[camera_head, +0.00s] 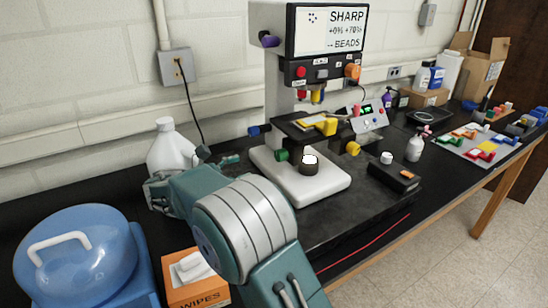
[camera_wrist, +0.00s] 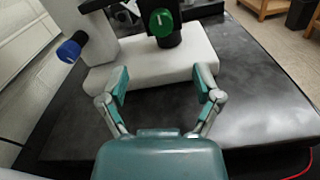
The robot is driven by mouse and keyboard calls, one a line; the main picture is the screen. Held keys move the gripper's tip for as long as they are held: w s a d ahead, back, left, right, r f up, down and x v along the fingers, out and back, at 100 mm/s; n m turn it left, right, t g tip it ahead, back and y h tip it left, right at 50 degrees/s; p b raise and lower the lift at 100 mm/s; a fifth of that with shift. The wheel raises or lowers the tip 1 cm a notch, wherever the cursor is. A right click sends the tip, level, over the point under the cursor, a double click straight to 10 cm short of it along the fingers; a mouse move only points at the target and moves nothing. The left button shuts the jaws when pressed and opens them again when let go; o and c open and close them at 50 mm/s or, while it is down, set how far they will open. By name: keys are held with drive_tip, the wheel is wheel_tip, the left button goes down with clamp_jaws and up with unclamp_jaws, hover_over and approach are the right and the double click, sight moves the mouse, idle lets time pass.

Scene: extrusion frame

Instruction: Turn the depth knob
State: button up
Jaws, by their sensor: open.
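A machine with a white base (camera_head: 325,190) and a sign reading SHARP and BEADS carries several colored knobs. They include a green knob (camera_head: 282,155), a blue knob (camera_head: 256,130), a yellow knob (camera_head: 353,148), an orange knob (camera_head: 352,72) and a purple knob (camera_head: 268,40). I cannot read which is the depth knob. In the wrist view, the green knob (camera_wrist: 161,22) is ahead between my fingers' directions, and the blue knob (camera_wrist: 70,50) is at left. My gripper (camera_wrist: 161,84) is open and empty, short of the green knob.
A white jug (camera_head: 172,150), a blue lidded container (camera_head: 75,255) and a wipes box (camera_head: 196,280) stand near my arm. A black box with a white knob (camera_head: 395,175) is right of the base. Bare dark bench lies in front of the base.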

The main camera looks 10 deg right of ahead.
sight(277, 156)
drive_tip(key=x, duration=0.8)
drive_tip(key=shift+w+d, duration=0.15)
drive_tip(key=shift+d, duration=0.15)
drive_tip(key=shift+x, duration=1.25)
drive_tip(key=shift+a, duration=0.2)
drive_tip(key=c, duration=1.1)
